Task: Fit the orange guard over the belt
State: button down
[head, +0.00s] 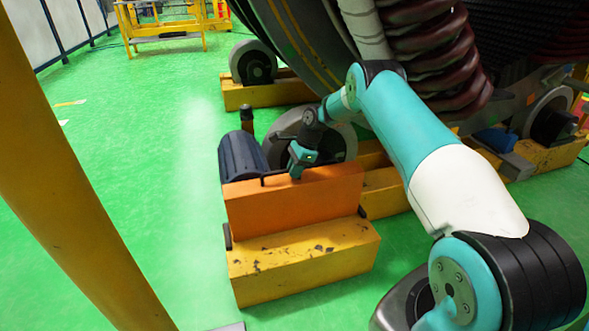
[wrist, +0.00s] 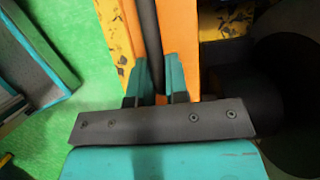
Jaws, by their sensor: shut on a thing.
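The orange guard (head: 295,203) is a long box-like cover at the centre of the head view, directly above a chipped yellow beam (head: 305,262). Its orange top also shows in the wrist view (wrist: 180,30). A thin dark handle bar (wrist: 150,40) runs along the guard's top. My gripper (head: 296,174) is at the guard's top edge, and its teal fingers (wrist: 158,82) are shut on this bar. The guard looks about level. I cannot tell whether it rests on the beam or hangs just over it. The belt is hidden from view.
A dark blue motor (head: 241,157) and a large grey roller (head: 338,140) stand close behind the guard. The big stator (head: 300,45) with brown coils (head: 435,55) rises behind. A yellow post (head: 70,180) crosses the left. Green floor (head: 150,150) is clear left of the guard.

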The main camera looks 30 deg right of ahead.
jog(key=shift+f, duration=0.1)
jog(key=c, duration=1)
grip_release()
jog(key=shift+c, duration=0.2)
jog(key=shift+f, duration=0.15)
